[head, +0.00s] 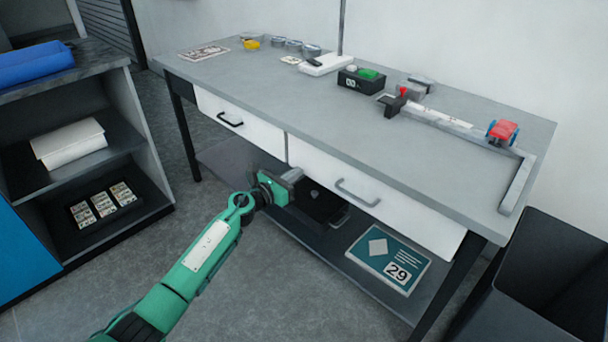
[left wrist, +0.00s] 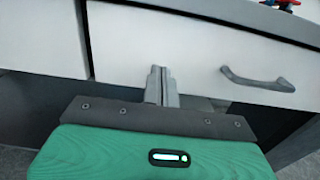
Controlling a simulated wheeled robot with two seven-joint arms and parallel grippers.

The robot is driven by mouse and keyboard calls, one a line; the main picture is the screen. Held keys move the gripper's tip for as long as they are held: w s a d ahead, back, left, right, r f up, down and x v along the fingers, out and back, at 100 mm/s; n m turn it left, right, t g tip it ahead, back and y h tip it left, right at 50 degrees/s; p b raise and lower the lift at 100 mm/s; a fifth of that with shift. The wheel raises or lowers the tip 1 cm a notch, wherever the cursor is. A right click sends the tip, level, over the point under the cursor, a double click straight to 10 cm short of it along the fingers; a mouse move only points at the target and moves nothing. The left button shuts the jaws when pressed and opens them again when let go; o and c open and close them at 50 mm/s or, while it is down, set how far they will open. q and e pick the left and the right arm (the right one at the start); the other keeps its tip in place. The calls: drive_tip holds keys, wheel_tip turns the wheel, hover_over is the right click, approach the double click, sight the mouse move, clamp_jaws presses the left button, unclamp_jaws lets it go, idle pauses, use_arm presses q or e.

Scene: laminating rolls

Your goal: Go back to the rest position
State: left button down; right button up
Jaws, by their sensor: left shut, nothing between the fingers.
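My left gripper (head: 294,176) reaches in on the green arm and is in front of the workbench, near the gap between the two white drawers. In the left wrist view its grey fingers (left wrist: 161,86) are together with nothing between them. They point at the drawer fronts, left of the right drawer's handle (left wrist: 257,80). In the head view the right drawer (head: 370,197) sticks out a little more than the left drawer (head: 240,122). My right gripper is not in view.
The grey workbench (head: 330,100) carries a red-and-blue item (head: 502,132), a black box (head: 361,79) and several small rolls at the back. An open shelf unit (head: 150,150) stands left, a dark bin (head: 545,275) right. Floor between is clear.

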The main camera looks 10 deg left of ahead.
use_arm(q)
drive_tip(key=v, duration=0.9)
drive_tip(key=shift+f+p, duration=0.25)
drive_tip(key=shift+p, duration=0.15)
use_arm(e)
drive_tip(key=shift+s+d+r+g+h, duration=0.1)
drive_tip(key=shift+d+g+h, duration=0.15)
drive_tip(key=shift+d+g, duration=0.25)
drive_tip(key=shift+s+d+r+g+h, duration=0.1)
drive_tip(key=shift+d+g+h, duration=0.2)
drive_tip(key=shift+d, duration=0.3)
